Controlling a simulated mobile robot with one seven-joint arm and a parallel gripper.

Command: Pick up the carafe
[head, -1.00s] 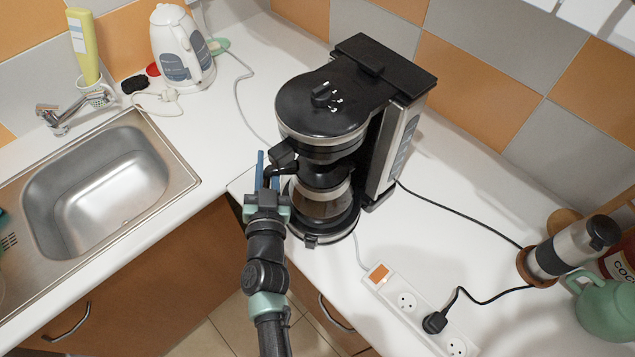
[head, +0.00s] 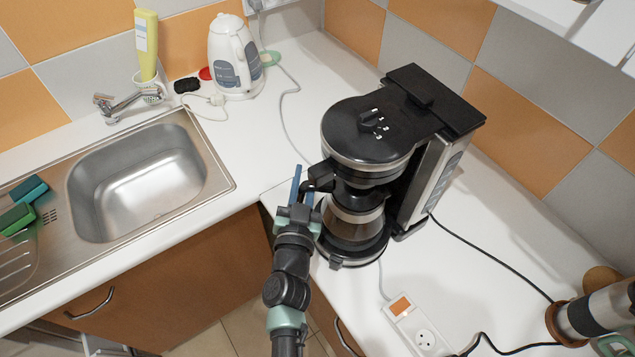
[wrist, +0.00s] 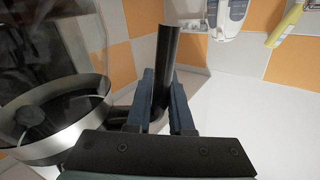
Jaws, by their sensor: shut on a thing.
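The carafe (head: 352,228) is a glass jug with a pale metal band. It stands in the black coffee maker (head: 375,130), under the brew head. Its black handle (head: 321,176) points left toward the sink side. My gripper (head: 303,187) is at the handle, with its blue fingers upright. In the wrist view, my gripper (wrist: 161,105) is shut on the black handle (wrist: 167,55), which stands between the two fingers. The carafe's rim and metal band (wrist: 60,130) show at the left there. I cannot tell whether the carafe's bottom touches the plate below it.
The coffee maker's body encloses the carafe above and behind. A power strip (head: 418,325) and cables lie on the counter at the right. A sink (head: 140,180) is at the left, and a white kettle (head: 233,60) stands behind. The counter between kettle and coffee maker is mostly clear.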

